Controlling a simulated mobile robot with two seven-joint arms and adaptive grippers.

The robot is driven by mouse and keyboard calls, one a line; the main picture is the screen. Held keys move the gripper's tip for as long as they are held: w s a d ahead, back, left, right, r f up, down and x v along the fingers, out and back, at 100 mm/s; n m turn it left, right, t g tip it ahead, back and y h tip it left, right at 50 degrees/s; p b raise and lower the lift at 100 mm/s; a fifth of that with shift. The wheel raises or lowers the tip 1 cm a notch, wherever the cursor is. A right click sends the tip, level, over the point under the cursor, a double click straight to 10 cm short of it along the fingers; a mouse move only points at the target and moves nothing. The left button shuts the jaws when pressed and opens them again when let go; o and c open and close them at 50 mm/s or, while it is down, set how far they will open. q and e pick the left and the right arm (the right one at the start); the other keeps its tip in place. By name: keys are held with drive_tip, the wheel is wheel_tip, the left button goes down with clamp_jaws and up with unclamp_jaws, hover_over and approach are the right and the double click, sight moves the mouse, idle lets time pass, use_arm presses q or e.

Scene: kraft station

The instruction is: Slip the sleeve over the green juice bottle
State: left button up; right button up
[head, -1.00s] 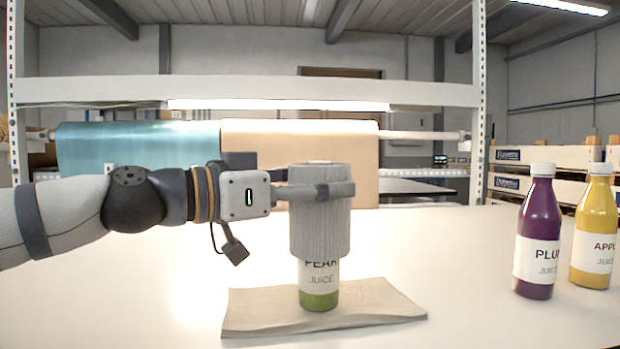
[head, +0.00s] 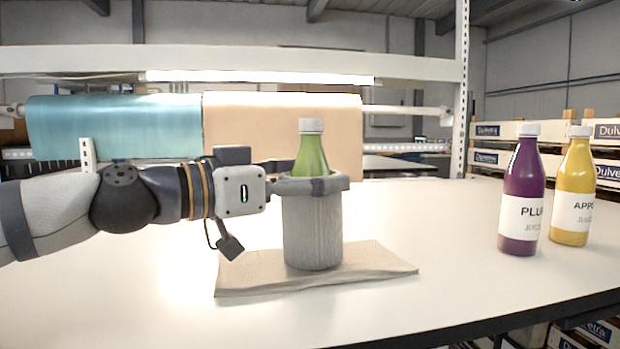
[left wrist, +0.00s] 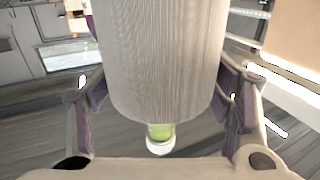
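The grey ribbed sleeve (head: 313,230) stands upright around the green juice bottle (head: 311,158), its lower end at the tan mat. The bottle's green shoulder and white cap stick out above the sleeve's rim, and its label is hidden inside. My left gripper (head: 312,184) is around the sleeve near its top rim, with fingers on both sides. In the left wrist view the sleeve (left wrist: 165,60) fills the space between the fingers, and the bottle's green neck and cap (left wrist: 160,140) show past its edge. My right gripper is in neither view.
The tan mat (head: 385,262) lies flat under the sleeve and bottle. A plum juice bottle (head: 521,190) and an apple juice bottle (head: 573,190) stand at the right of the white table (head: 450,240). The table between mat and those bottles is clear.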

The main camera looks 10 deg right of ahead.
use_arm(q)
drive_tip(key=shift+o, duration=0.3)
drive_tip(key=v, duration=1.2)
